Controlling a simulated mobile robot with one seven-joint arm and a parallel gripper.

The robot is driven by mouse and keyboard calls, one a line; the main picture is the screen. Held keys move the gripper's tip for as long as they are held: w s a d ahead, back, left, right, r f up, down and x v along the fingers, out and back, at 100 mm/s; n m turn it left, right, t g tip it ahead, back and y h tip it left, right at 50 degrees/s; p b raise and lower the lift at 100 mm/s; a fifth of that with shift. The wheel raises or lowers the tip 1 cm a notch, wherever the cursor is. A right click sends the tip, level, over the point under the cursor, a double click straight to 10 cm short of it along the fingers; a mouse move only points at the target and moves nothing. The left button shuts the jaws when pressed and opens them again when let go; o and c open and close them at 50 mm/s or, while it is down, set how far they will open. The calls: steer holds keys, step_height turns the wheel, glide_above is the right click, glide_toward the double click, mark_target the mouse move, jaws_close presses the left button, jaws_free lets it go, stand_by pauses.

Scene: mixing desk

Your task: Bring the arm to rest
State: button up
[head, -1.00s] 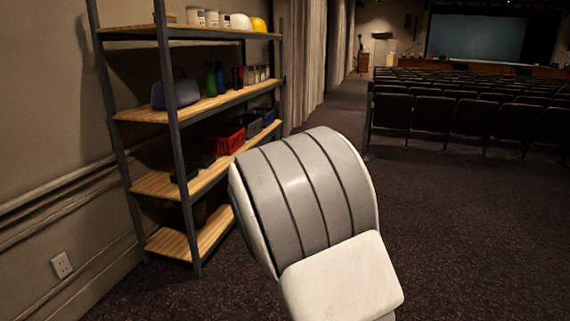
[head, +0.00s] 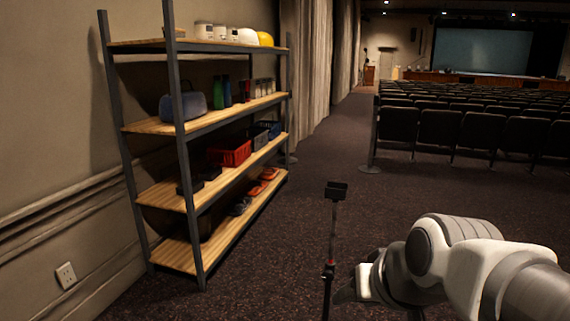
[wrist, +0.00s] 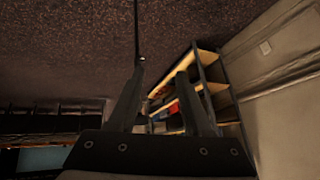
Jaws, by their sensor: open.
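My arm (head: 470,260) reaches in from the right edge of the head view, bent low over the carpet. In the wrist view my gripper (wrist: 161,68) shows two dark fingers spread apart with nothing between them. In the head view the gripper end is at the lower middle, partly hidden by my own arm. A thin upright pole (head: 332,233) with a dark block on top stands beside it. A thin dark rod (wrist: 137,28) meets the left fingertip in the wrist picture; I cannot tell whether they touch.
Rows of dark seats (head: 440,128) fill the back right. Carpet (head: 300,215) between shelf and seats is mostly open.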

steer(key=s+d+g+h+p, duration=0.1)
steer(key=s+d+h, duration=0.15)
steer(key=s, duration=0.55)
step_height(320, 180, up, 14)
steer(key=p, duration=1.4)
steer(key=shift+w+d+r+y, duration=0.15)
steer(key=shift+d+y, duration=0.15)
steer(key=shift+y, duration=0.05)
steer(key=shift+o, duration=0.3)
stand_by(0.4)
